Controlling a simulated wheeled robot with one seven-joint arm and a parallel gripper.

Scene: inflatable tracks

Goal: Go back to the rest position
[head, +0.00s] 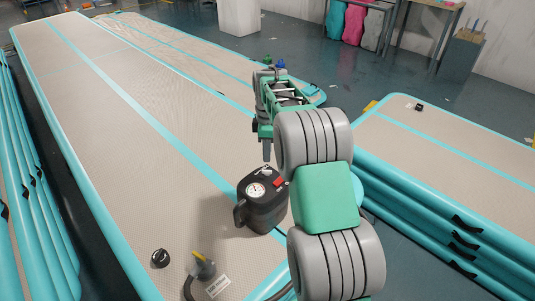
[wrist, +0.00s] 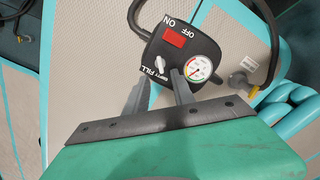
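My gripper (head: 267,155) hangs from my green and grey arm above the inflatable track, just behind the black pump in the head view. In the wrist view my gripper (wrist: 160,78) has its two grey fingers apart with nothing held between them. The black pump (head: 262,205) has a round gauge and a red switch and stands upright on the track. In the wrist view the pump (wrist: 180,50) lies beyond the fingertips, with ON, OFF and FILL markings and a white knob. My gripper looks apart from it.
The long beige and turquoise track (head: 130,130) fills the left and middle. A black cap (head: 160,258) and a hose end with a yellow part (head: 201,268) lie on it near the front. Stacked tracks (head: 460,180) stand at the right, and rolled turquoise edges (head: 30,200) at the left.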

